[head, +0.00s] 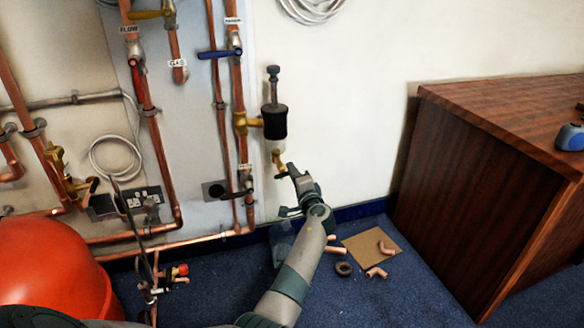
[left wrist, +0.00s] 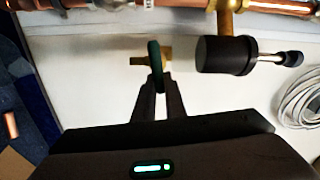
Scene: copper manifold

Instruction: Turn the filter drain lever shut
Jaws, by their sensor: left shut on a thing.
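The filter (head: 275,122) is a black cylinder with a stem on top, joined by a brass fitting to a copper pipe. It also shows in the left wrist view (left wrist: 222,55). Below it is the brass drain valve (head: 277,157), seen in the wrist view as a brass stub (left wrist: 137,61). The dark green drain lever (left wrist: 153,52) stands across the brass, pointing along my fingers. My left gripper (head: 284,171) is at the valve, its fingers (left wrist: 158,85) shut on the lever's end. In the head view the gripper hides most of the lever. My right gripper is not in view.
Copper pipes (head: 162,150) with a blue lever (head: 220,53) run left of the filter. A wooden cabinet (head: 480,190) stands at the right. A red vessel (head: 50,265) is at the lower left. Copper elbows (head: 377,272) lie on the floor near a cardboard sheet (head: 365,243).

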